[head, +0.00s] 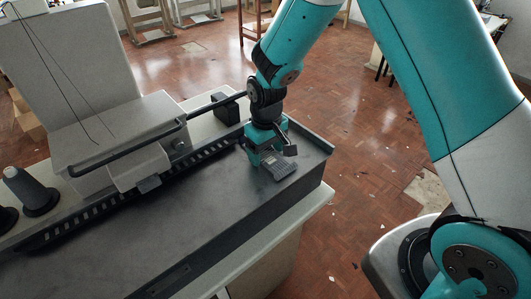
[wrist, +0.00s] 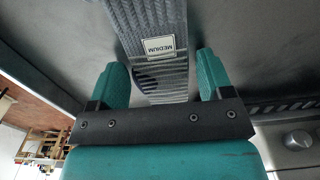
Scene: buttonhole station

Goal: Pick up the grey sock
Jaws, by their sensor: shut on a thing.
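The grey sock (wrist: 180,20) is ribbed and flat, with a pale label (wrist: 160,46) reading MEDIUM. In the wrist view it runs from the top edge down between the two green fingers of my gripper (wrist: 163,75). My gripper is shut on the sock. In the head view my gripper (head: 266,158) is low over the right end of the dark bed, and part of the sock (head: 279,168) shows in front of it. The sock is at or just above the bed; I cannot tell if it is clear of it. Its rest is hidden by my gripper.
The dark bed (head: 140,240) is otherwise bare. A grey machine (head: 118,135) with a black rail (head: 165,143) stands along its back. A thread cone (head: 32,190) is at the left. A raised edge (head: 315,155) closes the bed's right end, with open floor beyond.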

